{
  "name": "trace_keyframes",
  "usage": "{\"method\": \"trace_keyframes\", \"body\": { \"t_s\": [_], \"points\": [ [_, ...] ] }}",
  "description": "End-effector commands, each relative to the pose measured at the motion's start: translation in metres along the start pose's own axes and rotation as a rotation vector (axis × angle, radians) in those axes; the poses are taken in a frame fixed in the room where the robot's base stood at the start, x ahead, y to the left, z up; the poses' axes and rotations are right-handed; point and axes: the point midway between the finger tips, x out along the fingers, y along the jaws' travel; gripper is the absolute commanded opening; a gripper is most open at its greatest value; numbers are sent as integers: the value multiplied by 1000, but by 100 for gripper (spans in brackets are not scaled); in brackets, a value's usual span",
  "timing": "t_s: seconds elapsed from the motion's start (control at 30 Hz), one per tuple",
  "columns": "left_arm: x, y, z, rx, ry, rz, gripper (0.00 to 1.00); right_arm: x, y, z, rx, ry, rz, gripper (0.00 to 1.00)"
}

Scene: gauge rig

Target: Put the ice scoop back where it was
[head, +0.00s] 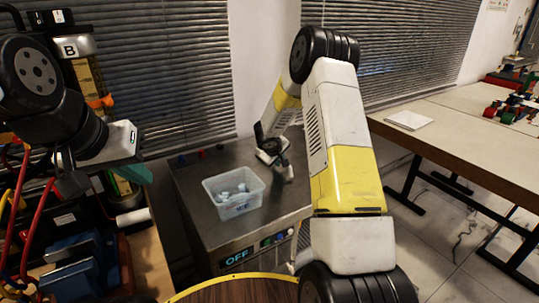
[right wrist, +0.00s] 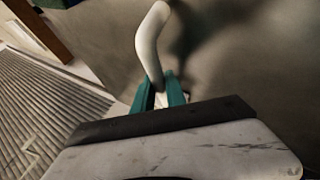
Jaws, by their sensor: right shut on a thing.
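My right gripper (right wrist: 165,92) is shut on a pale, curved piece, which I take to be the ice scoop (right wrist: 152,42). In the right wrist view it rises from between the teal fingers, with a plain grey-brown surface behind. In the head view the right gripper (head: 280,162) is over the metal counter, right of the clear bin; the scoop is too small and covered there to make out. The clear bin (head: 237,209) holds pale blue lumps like ice. My left gripper (head: 138,173) is at the left, away from the bin; its finger gap is unclear.
The metal counter (head: 190,196) carries an OFF display (head: 236,257) and buttons on its front. Small dark and red knobs (head: 203,153) sit at its back edge. A round wooden table (head: 235,292) is in front. A long bench (head: 460,135) stands at right.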

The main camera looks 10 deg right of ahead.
Motion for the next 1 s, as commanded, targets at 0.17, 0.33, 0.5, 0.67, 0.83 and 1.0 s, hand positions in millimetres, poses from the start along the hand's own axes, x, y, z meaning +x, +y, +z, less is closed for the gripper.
{"method": "trace_keyframes", "body": {
  "t_s": [0.17, 0.33, 0.5, 0.67, 0.83, 1.0],
  "points": [
    [0, 0, 0, 0, 0, 0, 0, 1, -1, 0, 0, 1, 1, 0],
    [0, 0, 0, 0, 0, 0, 0, 2, -2, 1, 0, 0, 0, 0],
    [0, 0, 0, 0, 0, 0, 0, 3, -2, 1, 1, 1, 0, 38],
    [0, 0, 0, 0, 0, 0, 0, 2, -2, 1, 0, 1, 0, 38],
    [0, 0, 0, 0, 0, 0, 0, 0, -1, 0, 0, 2, 1, 38],
    [0, 0, 0, 0, 0, 0, 0, -21, 0, -1, 0, 4, 1, 38]
  ]
}}
